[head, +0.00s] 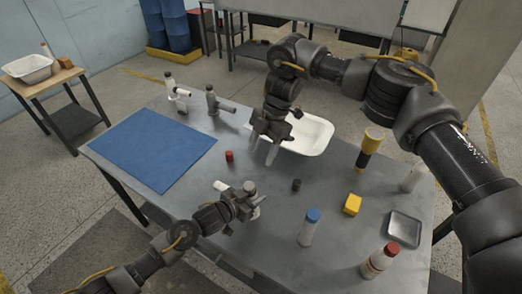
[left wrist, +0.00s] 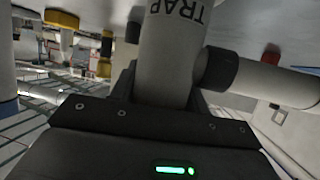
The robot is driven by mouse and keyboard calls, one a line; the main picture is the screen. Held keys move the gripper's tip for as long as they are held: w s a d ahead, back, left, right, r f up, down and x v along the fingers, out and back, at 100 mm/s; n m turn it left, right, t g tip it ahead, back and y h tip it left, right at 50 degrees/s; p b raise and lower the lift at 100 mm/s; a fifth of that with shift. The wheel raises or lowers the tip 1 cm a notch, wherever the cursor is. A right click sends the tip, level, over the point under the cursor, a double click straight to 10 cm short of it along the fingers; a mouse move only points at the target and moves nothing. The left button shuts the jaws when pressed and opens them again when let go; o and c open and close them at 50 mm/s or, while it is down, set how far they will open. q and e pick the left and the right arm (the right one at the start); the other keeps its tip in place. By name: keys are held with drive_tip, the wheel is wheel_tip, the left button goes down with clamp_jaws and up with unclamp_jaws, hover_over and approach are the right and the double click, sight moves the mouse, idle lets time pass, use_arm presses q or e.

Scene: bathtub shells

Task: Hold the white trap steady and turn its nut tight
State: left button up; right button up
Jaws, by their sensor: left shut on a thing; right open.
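The white trap (left wrist: 165,62) stands large in the left wrist view, its upright pipe marked "TRAP" upside down. Its side pipe (left wrist: 262,80) runs to the right, with a dark nut (left wrist: 216,70) where it meets the upright pipe. My left gripper (head: 251,201) is shut on the upright pipe. In the head view the trap's pale side pipe (head: 221,186) sticks out to the left; the nut is hard to make out there. My right gripper (head: 263,150) is open and empty, pointing down over the table, behind the trap and apart from it.
A blue mat (head: 150,148) lies at the left of the grey table. Two other pipe fittings (head: 176,96) (head: 216,104) stand at the back. A white basin (head: 318,135) lies behind my right gripper. A red cap (head: 229,156), dark ring (head: 296,185), yellow block (head: 351,204), bottles and grey tray (head: 404,229) are nearby.

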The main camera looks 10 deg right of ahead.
use_arm(q)
drive_tip(key=o, duration=1.1)
drive_tip(key=shift+o, duration=0.2)
drive_tip(key=shift+a, duration=0.1)
drive_tip(key=v, duration=1.2)
